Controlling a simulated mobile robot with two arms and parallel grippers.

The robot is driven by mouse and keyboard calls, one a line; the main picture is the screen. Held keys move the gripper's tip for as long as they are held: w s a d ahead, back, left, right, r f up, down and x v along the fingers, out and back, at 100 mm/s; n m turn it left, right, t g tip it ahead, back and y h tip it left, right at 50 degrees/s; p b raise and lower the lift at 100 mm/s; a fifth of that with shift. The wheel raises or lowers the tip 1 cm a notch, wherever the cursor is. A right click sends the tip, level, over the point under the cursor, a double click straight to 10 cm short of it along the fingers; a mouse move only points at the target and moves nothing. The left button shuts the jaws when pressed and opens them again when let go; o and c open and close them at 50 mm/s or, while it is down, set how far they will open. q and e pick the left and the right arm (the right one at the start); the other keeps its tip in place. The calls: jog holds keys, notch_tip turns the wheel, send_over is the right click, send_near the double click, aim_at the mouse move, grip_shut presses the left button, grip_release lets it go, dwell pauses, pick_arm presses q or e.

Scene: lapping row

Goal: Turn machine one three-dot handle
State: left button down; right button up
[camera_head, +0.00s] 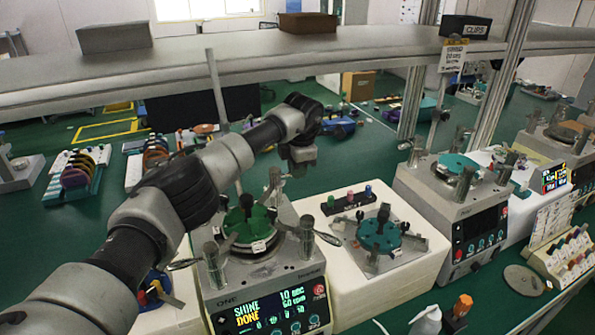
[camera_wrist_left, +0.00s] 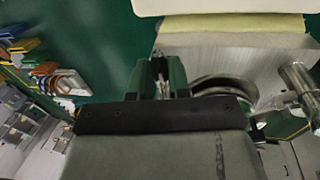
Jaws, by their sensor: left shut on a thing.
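Machine one (camera_head: 268,308) is a pale box with a lit screen reading SHINE DONE and the label ONE. On its top sits a round green plate (camera_head: 248,222) with metal posts around it and lever handles, one (camera_head: 328,239) at the right. My left gripper (camera_head: 290,178) reaches down at the back of machine one; its fingertips are hard to make out there. In the left wrist view the fingers (camera_wrist_left: 160,78) are shut on a small metal handle (camera_wrist_left: 161,88) beside the machine's round ring. The dots on the handle cannot be read. My right gripper is not in view.
A white block with a teal disc fixture (camera_head: 380,234) stands to the right of machine one, and another machine (camera_head: 461,222) beyond it. A long grey shelf (camera_head: 150,75) crosses above the bench. A rack of coloured discs (camera_head: 77,172) stands at the left.

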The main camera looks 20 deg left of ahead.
pick_arm(q)
jog(key=shift+w+a+r, duration=0.1)
jog(key=shift+w+r, duration=0.05)
dwell(0.4)
jog(key=c, duration=1.1)
grip_release()
jog(key=r+b, duration=0.1)
jog(key=r, duration=0.2)
jog(key=s+d+r+b, duration=0.1)
jog(key=r, duration=0.6)
jog(key=shift+s+d+r+b, duration=0.25)
jog(key=shift+d+b, duration=0.05)
jog(key=shift+b, duration=0.1)
jog(key=shift+f, duration=0.15)
